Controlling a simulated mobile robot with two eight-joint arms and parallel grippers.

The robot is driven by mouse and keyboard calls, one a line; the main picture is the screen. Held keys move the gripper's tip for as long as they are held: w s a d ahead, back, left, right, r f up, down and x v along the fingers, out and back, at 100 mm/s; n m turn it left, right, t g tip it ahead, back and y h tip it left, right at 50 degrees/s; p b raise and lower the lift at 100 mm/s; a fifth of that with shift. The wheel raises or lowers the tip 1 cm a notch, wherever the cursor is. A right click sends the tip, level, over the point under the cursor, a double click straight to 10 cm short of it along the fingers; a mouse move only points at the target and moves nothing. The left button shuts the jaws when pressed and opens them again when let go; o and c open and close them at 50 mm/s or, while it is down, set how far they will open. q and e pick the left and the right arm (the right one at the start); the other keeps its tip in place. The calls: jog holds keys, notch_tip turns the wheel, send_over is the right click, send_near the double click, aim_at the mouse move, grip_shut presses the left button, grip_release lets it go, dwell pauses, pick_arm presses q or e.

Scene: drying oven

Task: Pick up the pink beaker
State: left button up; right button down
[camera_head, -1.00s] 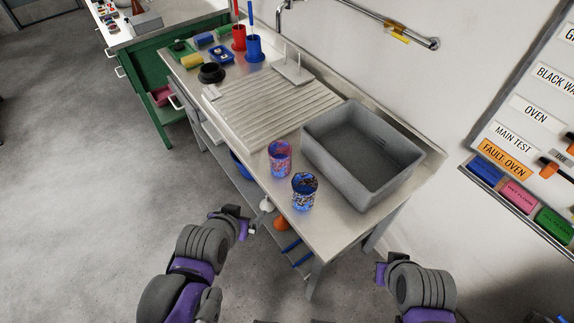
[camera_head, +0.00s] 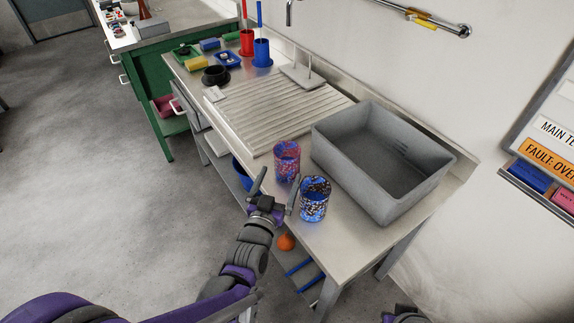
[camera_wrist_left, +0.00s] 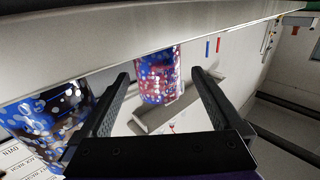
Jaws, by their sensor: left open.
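The pink beaker (camera_head: 286,163), speckled pink and blue, stands upright on the steel bench between the ribbed drainboard and the grey basin. My left gripper (camera_head: 276,189) is open at the bench's front edge, just short of the pink beaker, with its fingers pointing toward it. In the left wrist view, which is turned over, the pink beaker (camera_wrist_left: 158,80) shows between the two spread fingers (camera_wrist_left: 160,76), with no visible grip. A blue, black and white patterned beaker (camera_head: 314,200) stands close to the gripper's right finger; it also shows at the left of the wrist view (camera_wrist_left: 45,120).
The grey basin (camera_head: 345,160) stands behind and right of the beakers. The ribbed drainboard (camera_head: 270,112) lies to the left. Red (camera_head: 247,42) and blue (camera_head: 262,52) holders stand farther back. An orange object (camera_head: 286,241) is below the bench top.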

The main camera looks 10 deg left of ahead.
aim_at(290, 156)
pick_arm(q)
jog(key=w, duration=0.4)
jog(key=w+d, duration=0.1)
jog(key=w, duration=0.1)
jog(key=shift+w+f+b, duration=0.1)
jog(key=shift+f+b, duration=0.2)
jog(key=shift+b, duration=0.05)
jog(key=c, duration=1.3)
jog(key=shift+r, duration=0.2)
